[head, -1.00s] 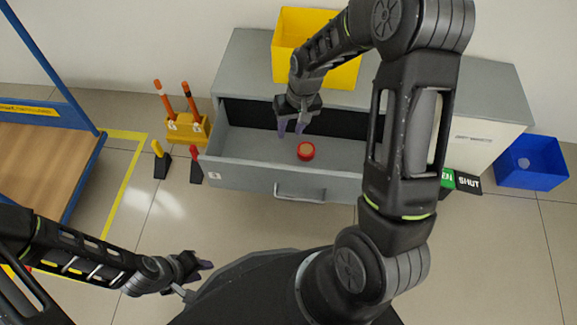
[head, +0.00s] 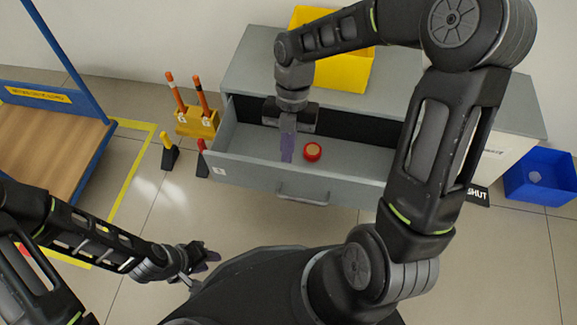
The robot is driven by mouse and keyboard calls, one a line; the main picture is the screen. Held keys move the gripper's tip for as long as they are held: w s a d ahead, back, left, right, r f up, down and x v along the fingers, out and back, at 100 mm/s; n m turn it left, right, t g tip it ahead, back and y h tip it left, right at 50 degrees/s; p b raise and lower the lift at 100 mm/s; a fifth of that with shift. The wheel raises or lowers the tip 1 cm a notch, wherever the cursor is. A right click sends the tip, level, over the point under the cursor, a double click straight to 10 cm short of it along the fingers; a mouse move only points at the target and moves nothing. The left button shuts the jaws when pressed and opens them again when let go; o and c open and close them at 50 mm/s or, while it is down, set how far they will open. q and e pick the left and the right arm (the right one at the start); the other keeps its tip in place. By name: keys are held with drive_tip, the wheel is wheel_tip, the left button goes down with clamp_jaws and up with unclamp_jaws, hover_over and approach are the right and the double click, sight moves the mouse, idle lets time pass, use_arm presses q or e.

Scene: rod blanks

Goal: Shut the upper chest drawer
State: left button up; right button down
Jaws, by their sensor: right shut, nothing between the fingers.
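The upper chest drawer (head: 245,172) is pulled out from the grey chest (head: 257,55). Its handle (head: 303,197) is on the front panel. A red round object with a tan top (head: 312,152) lies inside the drawer. My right gripper (head: 287,158) points down over the drawer, left of the red object, with its fingers shut and empty. I cannot tell how far the fingers reach into the drawer. My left gripper (head: 212,256) is in front of the drawer, low and left, away from it; its jaw opening is unclear.
A yellow bin (head: 345,70) stands on the chest top, partly behind my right arm. A blue bin (head: 540,178) is on the floor at right. A yellow holder with orange-tipped rods (head: 197,124) and small posts (head: 169,152) stand left of the drawer. A blue-framed wooden table (head: 50,150) is at far left.

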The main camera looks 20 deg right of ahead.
drive_tip(key=shift+f, duration=0.1)
